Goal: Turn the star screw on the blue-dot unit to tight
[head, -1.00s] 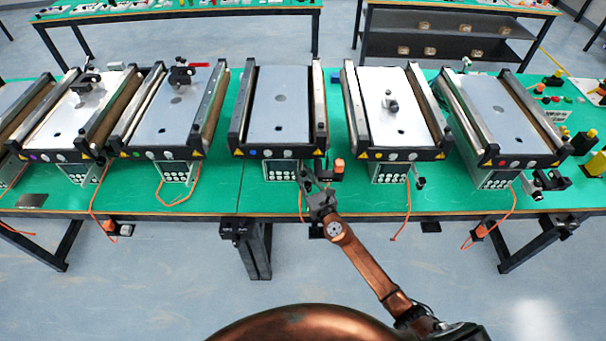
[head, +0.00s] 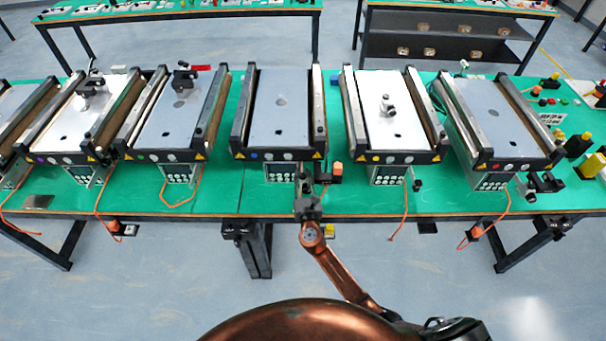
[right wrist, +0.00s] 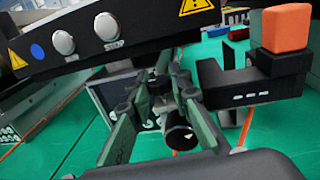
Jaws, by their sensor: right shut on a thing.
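The blue-dot unit (head: 279,104) is the mini conveyor in the middle of the head view; its blue dot (right wrist: 37,52) shows at upper left in the right wrist view. My right gripper (right wrist: 163,78) is below the unit's front rail, beside its two round buttons. Its fingers are closed together on a small dark part under the rail, which I take to be the star screw; the fingers hide most of it, and its turn position cannot be read. In the head view the right gripper (head: 306,192) is at the unit's front right. My left gripper is not in view.
An orange-topped black box (right wrist: 285,55) stands close to the right of the gripper. An orange cable (right wrist: 245,125) hangs nearby. The yellow-dot unit (head: 394,110) is to the right and the green-dot unit (head: 176,110) to the left. Green table (head: 225,185) shows between the units.

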